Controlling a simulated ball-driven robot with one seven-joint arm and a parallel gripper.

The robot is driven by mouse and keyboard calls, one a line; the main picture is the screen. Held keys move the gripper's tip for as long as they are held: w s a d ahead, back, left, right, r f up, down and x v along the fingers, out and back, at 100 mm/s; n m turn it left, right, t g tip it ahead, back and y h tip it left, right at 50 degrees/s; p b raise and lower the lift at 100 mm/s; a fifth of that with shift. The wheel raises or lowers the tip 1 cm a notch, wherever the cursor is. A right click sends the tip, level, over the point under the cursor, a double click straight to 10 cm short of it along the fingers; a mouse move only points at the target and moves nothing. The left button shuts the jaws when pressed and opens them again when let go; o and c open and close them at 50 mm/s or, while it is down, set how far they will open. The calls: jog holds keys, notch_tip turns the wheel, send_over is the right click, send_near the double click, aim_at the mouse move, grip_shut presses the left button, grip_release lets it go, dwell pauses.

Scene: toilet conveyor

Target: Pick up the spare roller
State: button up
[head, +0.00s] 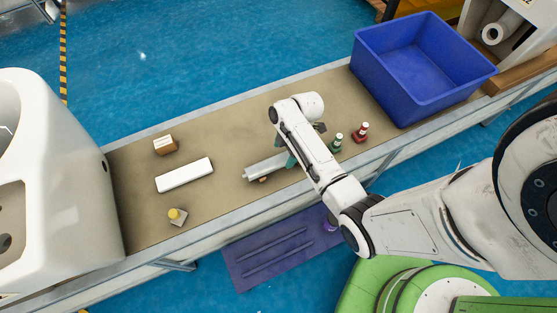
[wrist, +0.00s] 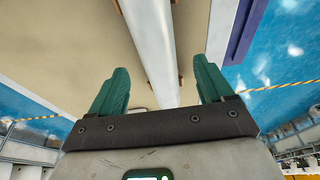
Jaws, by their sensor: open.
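The spare roller, a pale grey cylinder (head: 262,168), lies on the tan conveyor belt (head: 225,140), partly hidden by my arm in the head view. Small brown supports (head: 263,180) show under it. In the wrist view the roller (wrist: 150,45) runs lengthwise between my two green fingers. My gripper (wrist: 158,75) is open, with a finger on each side of the roller and visible gaps to it. In the head view my gripper (head: 291,160) is over the roller's right part, mostly hidden by the arm.
A white block (head: 184,175), a brown box (head: 165,145) and a yellow-topped piece (head: 177,216) lie on the belt to the left. A green bottle (head: 336,143), a red bottle (head: 361,132) and a blue bin (head: 422,65) are to the right. A purple mat (head: 270,250) lies below.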

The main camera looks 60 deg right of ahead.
aim_at(281, 157)
jog(key=shift+b+x, duration=0.35)
jog(key=shift+x, duration=2.3)
jog(key=shift+w+r, duration=0.1)
jog(key=shift+w, duration=0.05)
jog(key=shift+c, duration=0.5)
grip_shut()
